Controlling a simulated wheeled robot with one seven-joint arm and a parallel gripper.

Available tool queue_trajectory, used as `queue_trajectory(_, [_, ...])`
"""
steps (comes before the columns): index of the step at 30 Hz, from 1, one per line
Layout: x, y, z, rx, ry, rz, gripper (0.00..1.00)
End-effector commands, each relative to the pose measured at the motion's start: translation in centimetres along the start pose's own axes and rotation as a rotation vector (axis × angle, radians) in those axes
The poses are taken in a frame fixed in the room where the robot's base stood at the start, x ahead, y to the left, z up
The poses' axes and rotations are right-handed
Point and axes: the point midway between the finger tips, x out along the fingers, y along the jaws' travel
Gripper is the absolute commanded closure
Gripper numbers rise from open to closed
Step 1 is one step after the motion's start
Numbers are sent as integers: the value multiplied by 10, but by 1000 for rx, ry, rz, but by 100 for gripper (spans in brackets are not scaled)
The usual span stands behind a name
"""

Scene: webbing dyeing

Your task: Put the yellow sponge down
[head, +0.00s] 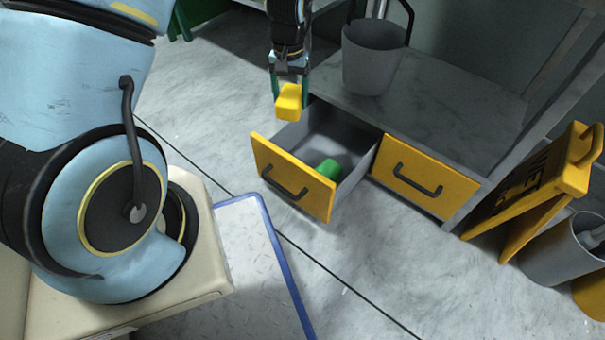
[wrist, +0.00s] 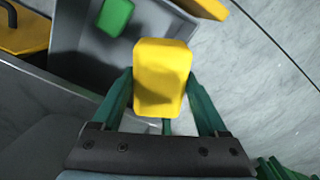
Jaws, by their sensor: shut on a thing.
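The yellow sponge (head: 289,102) is between the fingers of my gripper (head: 290,84), which is shut on it. In the head view it is held in the air near the back left corner of an open drawer (head: 264,160). In the wrist view the sponge (wrist: 162,78) sits between the two green fingers, with the drawer's grey inside beyond it.
A shut yellow-fronted drawer (head: 425,183) is to the right of the open one. A grey bucket (head: 372,58) stands on the cabinet top (head: 440,100). A yellow wet-floor sign (head: 545,185) and a grey bin (head: 560,250) stand at the right. The floor in front is mostly clear.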

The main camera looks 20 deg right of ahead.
Motion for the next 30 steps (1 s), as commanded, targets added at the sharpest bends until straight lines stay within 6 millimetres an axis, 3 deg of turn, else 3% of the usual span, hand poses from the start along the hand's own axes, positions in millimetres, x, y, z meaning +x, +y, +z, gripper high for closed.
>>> queue_trajectory(1, [17, 12, 0, 20, 1, 1, 76])
queue_trajectory(6, [32, 29, 0, 51, 1, 3, 76])
queue_trajectory(11, [59, 31, 1, 54, -1, 3, 76])
queue_trajectory(21, [141, 31, 1, 53, 0, 3, 76])
queue_trajectory(30, [163, 31, 0, 53, 1, 4, 76])
